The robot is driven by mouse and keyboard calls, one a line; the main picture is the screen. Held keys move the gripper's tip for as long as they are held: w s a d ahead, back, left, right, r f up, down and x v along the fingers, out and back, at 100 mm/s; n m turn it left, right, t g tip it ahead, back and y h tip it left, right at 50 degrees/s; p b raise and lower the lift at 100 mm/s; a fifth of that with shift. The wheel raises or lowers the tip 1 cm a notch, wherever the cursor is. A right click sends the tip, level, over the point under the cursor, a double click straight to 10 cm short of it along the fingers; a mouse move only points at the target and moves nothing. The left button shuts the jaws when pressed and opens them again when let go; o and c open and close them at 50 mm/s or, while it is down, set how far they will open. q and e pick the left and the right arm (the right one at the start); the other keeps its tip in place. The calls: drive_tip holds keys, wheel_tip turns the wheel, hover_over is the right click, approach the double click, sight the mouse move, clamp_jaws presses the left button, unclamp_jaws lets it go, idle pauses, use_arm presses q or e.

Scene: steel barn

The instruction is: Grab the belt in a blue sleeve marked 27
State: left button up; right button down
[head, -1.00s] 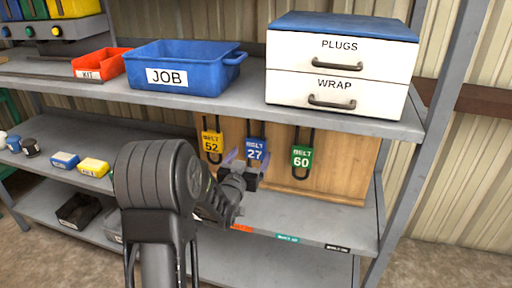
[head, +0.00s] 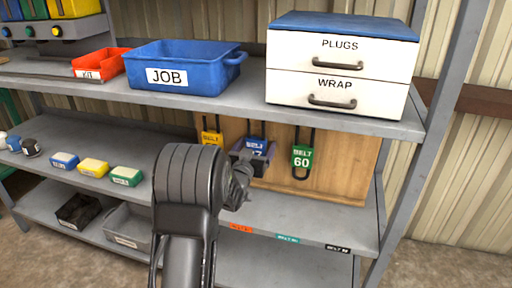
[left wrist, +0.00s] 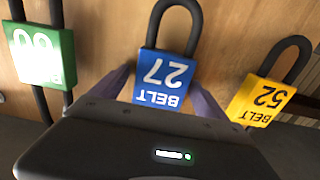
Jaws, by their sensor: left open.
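The belt in a blue sleeve marked 27 (left wrist: 165,78) hangs on the wooden board between its neighbours. In the head view its sleeve (head: 256,145) is partly hidden by my left gripper (head: 250,158). In the left wrist view my left gripper (left wrist: 162,95) is open, with one finger on each side of the lower part of the blue sleeve. Whether the fingers touch it I cannot tell. The wrist view shows the belts upside down. My right gripper is not in view.
The wooden board (head: 345,165) stands under the upper shelf, which holds a blue JOB bin (head: 205,75) and a white drawer unit (head: 285,55).

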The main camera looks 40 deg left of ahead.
sight(259, 131)
use_arm(q)
drive_tip(key=shift+c, duration=0.4)
drive_tip(key=c, duration=1.4)
drive_tip(key=shift+r, duration=0.15)
drive_tip(key=shift+c, duration=0.2)
drive_tip(key=shift+r, duration=0.55)
wheel_tip(259, 131, up, 2)
drive_tip(key=shift+r+p, duration=0.15)
drive_tip(key=shift+p, duration=0.25)
drive_tip(key=v, duration=1.8)
